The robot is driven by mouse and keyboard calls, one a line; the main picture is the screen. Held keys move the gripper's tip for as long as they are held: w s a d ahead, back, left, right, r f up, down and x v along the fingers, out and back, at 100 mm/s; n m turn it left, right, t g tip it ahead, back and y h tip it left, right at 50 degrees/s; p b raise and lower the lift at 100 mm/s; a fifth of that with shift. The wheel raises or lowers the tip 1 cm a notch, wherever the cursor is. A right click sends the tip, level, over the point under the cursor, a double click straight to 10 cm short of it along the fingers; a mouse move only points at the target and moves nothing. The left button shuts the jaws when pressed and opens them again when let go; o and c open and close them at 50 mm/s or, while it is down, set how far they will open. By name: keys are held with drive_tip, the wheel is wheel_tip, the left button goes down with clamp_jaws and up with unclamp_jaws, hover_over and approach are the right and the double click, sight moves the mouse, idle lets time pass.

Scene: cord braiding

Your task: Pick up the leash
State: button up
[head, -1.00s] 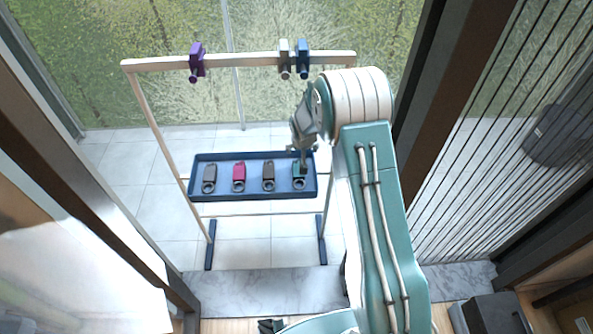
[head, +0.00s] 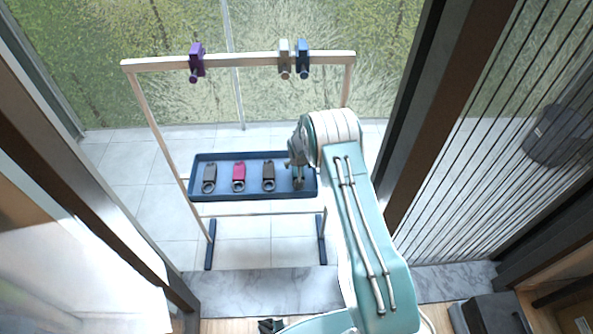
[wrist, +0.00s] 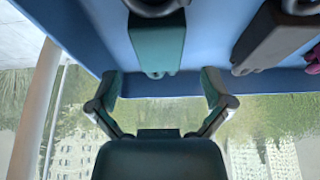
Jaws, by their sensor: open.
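Leash-like items, each a flat strap with a ring at one end, lie in a row in a blue tray (head: 227,197). They are a grey one (head: 209,177), a pink one (head: 239,176), a dark brown one (head: 268,176) and a teal one (head: 298,184). I cannot tell which is the leash meant. My gripper (wrist: 162,86) is open and empty. In the wrist view the teal item (wrist: 157,43) lies just ahead, lined up between the fingers. In the head view my gripper largely covers it. The brown item (wrist: 273,42) is right of the fingers.
The tray sits in a wooden frame whose top rail (head: 250,61) carries purple (head: 196,62), grey (head: 285,58) and blue (head: 303,58) clamps. A frame post (wrist: 38,110) stands left in the wrist view. Glass is behind; a slatted screen (head: 480,150) is at right.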

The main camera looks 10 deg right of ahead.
drive_tip(key=shift+x, duration=1.25)
drive_tip(key=c, duration=1.3)
wheel_tip(320, 180, up, 3)
drive_tip(key=shift+w+r, duration=0.1)
drive_tip(key=s+r, duration=0.4)
drive_tip(key=r, duration=0.1)
drive_tip(key=shift+s+r, duration=0.2)
drive_tip(key=shift+s, duration=0.05)
drive_tip(key=s+r, duration=0.1)
drive_tip(key=s, duration=0.2)
drive_tip(key=s+r, duration=0.2)
drive_tip(key=s, duration=0.1)
drive_tip(key=s+r, duration=0.1)
drive_tip(key=s, duration=0.2)
drive_tip(key=shift+s+r, duration=0.15)
drive_tip(key=shift+s, duration=0.2)
